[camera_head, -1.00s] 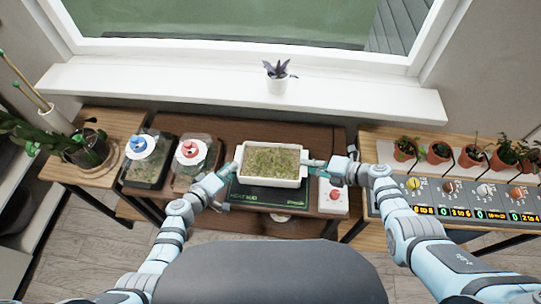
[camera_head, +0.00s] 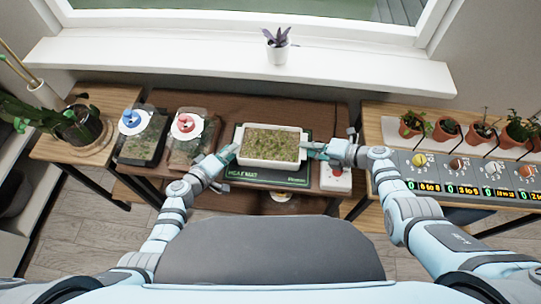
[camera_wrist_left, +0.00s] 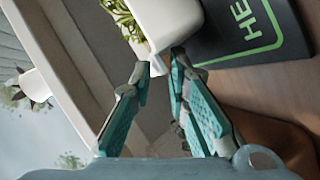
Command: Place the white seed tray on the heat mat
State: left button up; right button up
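The white seed tray (camera_head: 271,163), filled with green seedlings, sits level over the heat mat (camera_head: 310,168), and appears to rest on it. The mat's dark, green-lined border shows in front and to the right. My left gripper (camera_head: 234,151) is at the tray's left end. In the left wrist view its fingers (camera_wrist_left: 160,66) are apart, on either side of the tray's end rim (camera_wrist_left: 148,50), with a gap visible; the mat (camera_wrist_left: 245,35) shows beside the tray. My right gripper (camera_head: 306,149) is at the right end, its fingers apart; contact there is unclear.
Two lidded clear containers, with a blue dial (camera_head: 130,121) and a red dial (camera_head: 185,124), stand left of the mat. A white box with a red knob (camera_head: 336,172) stands right. Potted seedlings (camera_head: 446,130) line the right table. A purple plant (camera_head: 277,46) stands on the windowsill.

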pick_arm(q)
jog(key=o, duration=0.3)
jog(key=shift+s+d+r, duration=0.25)
jog(key=shift+s, duration=0.1)
pick_arm(e)
jog(key=shift+o, duration=1.4)
jog(key=shift+s+a+r, duration=0.25)
jog(key=shift+r, duration=0.1)
pick_arm(q)
jog(key=shift+s+a+r, duration=0.15)
jog(key=shift+s+r, duration=0.05)
jog(key=shift+s, duration=0.05)
pick_arm(e)
jog(key=shift+s+r, duration=0.2)
pick_arm(q)
jog(key=shift+w+a+f, duration=0.1)
jog(key=shift+w+f, duration=0.05)
pick_arm(e)
jog(key=shift+w+d+f, duration=0.1)
jog(key=shift+w, duration=0.1)
pick_arm(q)
jog(key=shift+a, duration=0.15)
pick_arm(e)
jog(key=shift+f, duration=0.1)
jog(key=shift+s, duration=0.1)
jog(key=shift+d+r, duration=0.2)
jog(key=v, duration=1.2)
jog(key=shift+s+a+f, duration=0.1)
pick_arm(q)
jog(key=v, duration=1.2)
